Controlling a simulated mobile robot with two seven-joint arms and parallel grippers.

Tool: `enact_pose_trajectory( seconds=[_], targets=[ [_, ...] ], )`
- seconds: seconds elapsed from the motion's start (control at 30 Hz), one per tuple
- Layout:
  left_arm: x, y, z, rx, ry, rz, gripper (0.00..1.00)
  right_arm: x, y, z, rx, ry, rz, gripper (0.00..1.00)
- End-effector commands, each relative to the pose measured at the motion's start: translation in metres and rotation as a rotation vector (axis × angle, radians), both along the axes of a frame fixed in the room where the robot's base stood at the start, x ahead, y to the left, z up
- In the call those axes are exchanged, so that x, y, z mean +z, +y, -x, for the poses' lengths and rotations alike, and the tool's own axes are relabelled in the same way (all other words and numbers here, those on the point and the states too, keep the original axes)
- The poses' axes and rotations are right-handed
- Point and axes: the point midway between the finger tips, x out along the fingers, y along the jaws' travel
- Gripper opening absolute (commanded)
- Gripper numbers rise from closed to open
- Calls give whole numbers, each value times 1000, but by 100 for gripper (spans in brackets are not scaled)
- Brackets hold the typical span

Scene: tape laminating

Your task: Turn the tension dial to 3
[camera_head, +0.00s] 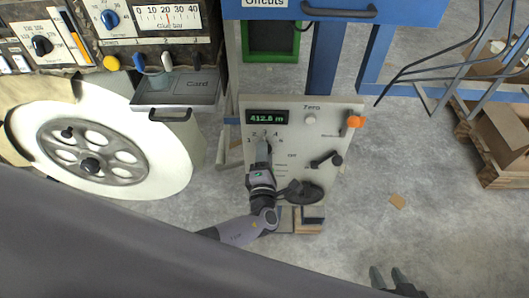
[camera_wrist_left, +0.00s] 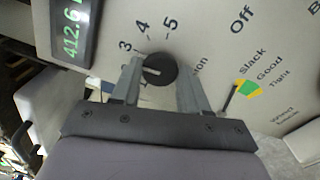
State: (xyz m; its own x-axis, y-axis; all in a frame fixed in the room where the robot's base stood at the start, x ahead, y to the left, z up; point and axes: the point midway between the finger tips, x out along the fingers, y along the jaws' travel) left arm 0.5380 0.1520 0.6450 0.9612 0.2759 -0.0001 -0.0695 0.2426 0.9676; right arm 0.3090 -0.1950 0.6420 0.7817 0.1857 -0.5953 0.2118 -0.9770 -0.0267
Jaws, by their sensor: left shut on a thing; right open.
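The tension dial (camera_wrist_left: 158,72) is a round black knob with a white line on the pale panel (camera_wrist_left: 215,45). The printed 3, 4 and 5 show around its upper side; lower numbers are hidden by my gripper. The white line points left and slightly up, lower than the 3. My left gripper (camera_wrist_left: 158,85) is shut on the dial, one finger on each side. In the head view the left gripper (camera_head: 264,152) covers most of the dial. My right gripper (camera_head: 389,278) is open and empty at the bottom, far from the panel.
A green display (camera_head: 267,117) reads 412.6 m. A Zero button (camera_head: 310,118), an orange knob (camera_head: 355,121) and a black crank handle (camera_head: 326,161) are on the same panel. A Slack-Good-Tight gauge (camera_wrist_left: 246,89) lies right of the dial. A large white roll (camera_head: 130,150) stands left.

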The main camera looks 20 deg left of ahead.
Motion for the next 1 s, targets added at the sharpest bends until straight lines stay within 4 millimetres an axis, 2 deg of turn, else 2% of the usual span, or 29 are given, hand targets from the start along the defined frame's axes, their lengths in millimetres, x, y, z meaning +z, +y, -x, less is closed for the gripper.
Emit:
enact_pose_trajectory(
  seconds=[0.3,0.73,0.77,0.8,1.0],
  targets=[
    [2,1,-1,2,17,-74,14,2,-1,3,-5,4,1,43],
    [1,1,-1,2,20,-79,14,2,-1,3,-6,3,0,43],
    [1,1,-1,2,20,-79,54,2,-1,3,-6,3,0,43],
    [1,1,-1,2,20,-79,67,2,-1,3,-6,3,0,43],
    [1,0,-1,1,21,-78,68,2,-1,3,-6,3,0,43]
  ],
)
